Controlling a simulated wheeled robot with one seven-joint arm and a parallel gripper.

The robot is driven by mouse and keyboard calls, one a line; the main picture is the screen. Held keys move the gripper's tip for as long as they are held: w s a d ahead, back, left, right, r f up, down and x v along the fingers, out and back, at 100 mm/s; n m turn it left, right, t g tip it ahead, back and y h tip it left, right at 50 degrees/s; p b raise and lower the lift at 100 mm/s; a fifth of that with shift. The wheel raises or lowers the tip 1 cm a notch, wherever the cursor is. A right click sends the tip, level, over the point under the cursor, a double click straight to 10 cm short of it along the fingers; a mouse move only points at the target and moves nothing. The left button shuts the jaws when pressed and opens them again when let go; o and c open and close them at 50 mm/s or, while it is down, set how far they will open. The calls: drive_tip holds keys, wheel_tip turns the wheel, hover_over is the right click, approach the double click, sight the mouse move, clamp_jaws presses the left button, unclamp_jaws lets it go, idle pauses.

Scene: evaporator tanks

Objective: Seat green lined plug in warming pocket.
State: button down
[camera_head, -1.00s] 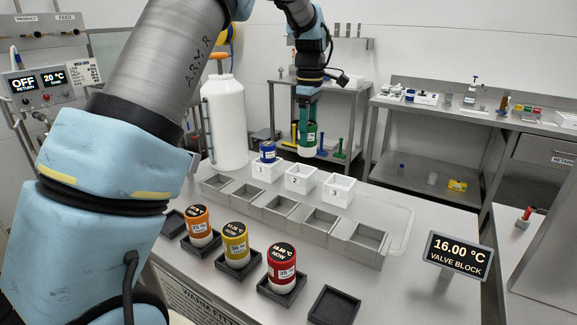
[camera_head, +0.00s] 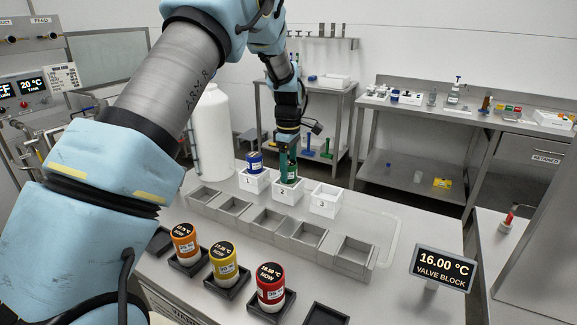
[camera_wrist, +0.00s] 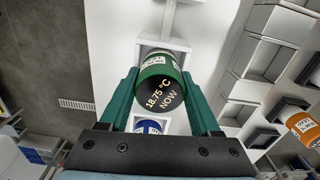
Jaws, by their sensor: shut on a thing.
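My gripper (camera_head: 288,156) points down and is shut on the green plug (camera_head: 289,173). In the wrist view the green plug (camera_wrist: 156,68) sits between both fingers; its dark top reads 18.75 °C NOW. In the head view the plug is upright at the opening of white box 2 (camera_head: 286,197), with its lower end hidden by the box. I cannot tell whether it rests on the bottom. A blue plug (camera_head: 254,162) stands in white box 1 (camera_head: 252,182). White box 3 (camera_head: 325,203) is empty. A row of open grey metal pockets (camera_head: 310,242) lies in front of the boxes.
Orange (camera_head: 185,243), yellow (camera_head: 224,262) and red (camera_head: 270,285) plugs stand in black trays at the bench front. An empty black tray (camera_head: 326,315) is to their right. A display (camera_head: 443,268) reads 16.00 °C VALVE BLOCK. A white tank (camera_head: 212,130) stands behind the bench.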

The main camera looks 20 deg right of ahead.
drive_tip(key=shift+f, duration=0.2)
drive_tip(key=shift+c, duration=0.5)
unclamp_jaws()
